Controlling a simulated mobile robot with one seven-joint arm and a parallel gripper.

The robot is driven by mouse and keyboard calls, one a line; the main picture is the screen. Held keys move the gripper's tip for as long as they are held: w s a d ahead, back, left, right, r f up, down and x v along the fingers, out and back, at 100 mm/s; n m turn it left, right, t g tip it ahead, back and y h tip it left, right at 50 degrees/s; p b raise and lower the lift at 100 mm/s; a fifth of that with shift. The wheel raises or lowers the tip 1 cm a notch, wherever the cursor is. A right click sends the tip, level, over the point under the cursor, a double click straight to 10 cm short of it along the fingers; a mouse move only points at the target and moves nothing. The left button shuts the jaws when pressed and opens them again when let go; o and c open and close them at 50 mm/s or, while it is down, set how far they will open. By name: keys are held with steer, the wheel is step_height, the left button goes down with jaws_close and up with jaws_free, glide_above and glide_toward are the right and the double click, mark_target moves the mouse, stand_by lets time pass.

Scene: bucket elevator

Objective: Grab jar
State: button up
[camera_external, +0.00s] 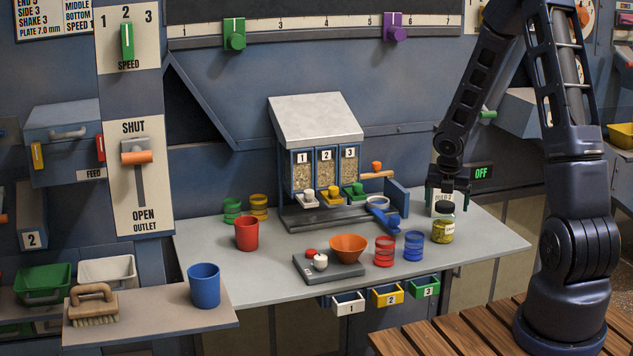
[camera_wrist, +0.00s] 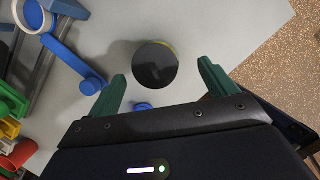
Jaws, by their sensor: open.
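The jar (camera_external: 443,226) stands upright at the right part of the grey worktop. It is clear with yellowish contents, a pale label and a black lid. In the wrist view its round dark lid (camera_wrist: 155,65) shows from above, with a thin yellow edge. My gripper (camera_external: 446,190) is above the jar in the external view, pointing down. In the wrist view my gripper (camera_wrist: 160,85) has its two green fingers apart, one to each side of the lid and a little short of it. Nothing is between the fingertips except the lid region beyond. Contact with the jar is not visible.
Left of the jar stand blue rings (camera_external: 413,246), red rings (camera_external: 384,251) and a scale with an orange bowl (camera_external: 348,247). The worktop's right edge (camera_external: 515,240) is near the jar.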

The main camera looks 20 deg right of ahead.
mark_target(445, 205)
steer(key=shift+w+x, duration=0.15)
steer(key=shift+x, duration=0.85)
steer(key=shift+w+x, duration=0.2)
steer(key=shift+x, duration=0.75)
steer(key=shift+w+f, duration=0.2)
steer(key=shift+f, duration=0.4)
steer(key=c, duration=1.2)
steer(key=shift+c, duration=0.4)
steer(key=shift+r, duration=0.15)
